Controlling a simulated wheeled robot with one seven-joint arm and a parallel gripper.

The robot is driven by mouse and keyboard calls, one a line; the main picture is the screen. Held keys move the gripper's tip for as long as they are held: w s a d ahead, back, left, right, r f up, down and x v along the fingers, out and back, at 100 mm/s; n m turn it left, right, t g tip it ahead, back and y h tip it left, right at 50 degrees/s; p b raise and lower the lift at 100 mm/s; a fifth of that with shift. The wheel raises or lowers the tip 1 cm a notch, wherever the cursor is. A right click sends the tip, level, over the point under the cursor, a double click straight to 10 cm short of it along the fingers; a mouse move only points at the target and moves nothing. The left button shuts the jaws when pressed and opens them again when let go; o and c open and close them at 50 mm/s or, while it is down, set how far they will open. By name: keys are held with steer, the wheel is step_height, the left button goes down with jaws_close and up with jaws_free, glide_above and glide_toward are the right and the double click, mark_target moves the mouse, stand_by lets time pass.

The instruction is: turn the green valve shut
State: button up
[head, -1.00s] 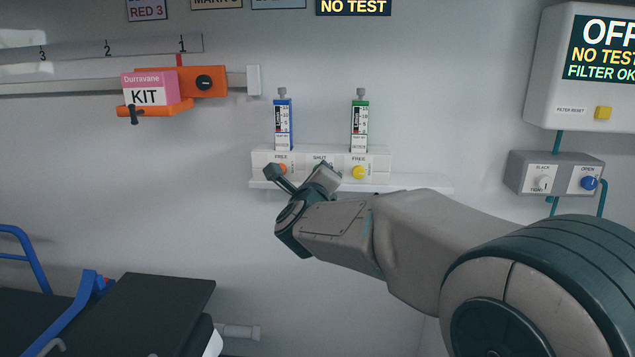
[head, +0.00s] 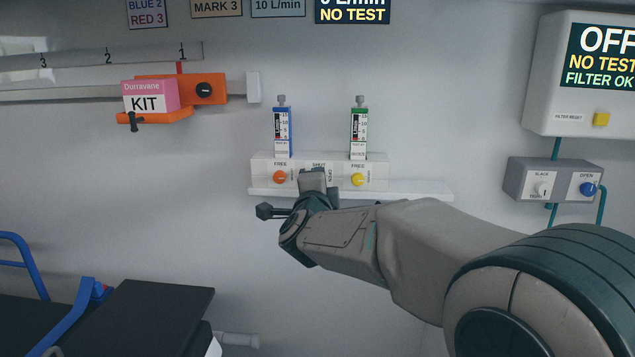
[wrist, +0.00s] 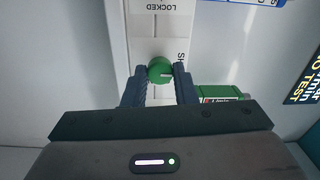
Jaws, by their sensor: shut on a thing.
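The green valve (wrist: 160,70) is a small round knob with a pale mark, on a white panel (wrist: 142,25). In the wrist view it sits between the two fingers of my gripper (wrist: 159,76), which is shut on it. In the head view my gripper (head: 312,182) is at the middle of the white panel (head: 262,168) and hides the valve. A "SHUT" label shows just above my gripper there.
An orange knob (head: 280,177) and a yellow knob (head: 358,180), both under "FREE" labels, flank my gripper closely. Blue (head: 282,133) and green (head: 358,134) flowmeters stand above. A narrow shelf (head: 420,189) runs below. A grey control box (head: 515,180) is at the right.

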steer(key=shift+n, duration=0.3)
steer(key=o, duration=1)
steer(key=s, duration=1.4)
steer(key=shift+a+f, duration=0.25)
steer(key=shift+f, duration=0.05)
steer(key=shift+w+r+p, duration=0.1)
steer(key=shift+p, duration=0.2)
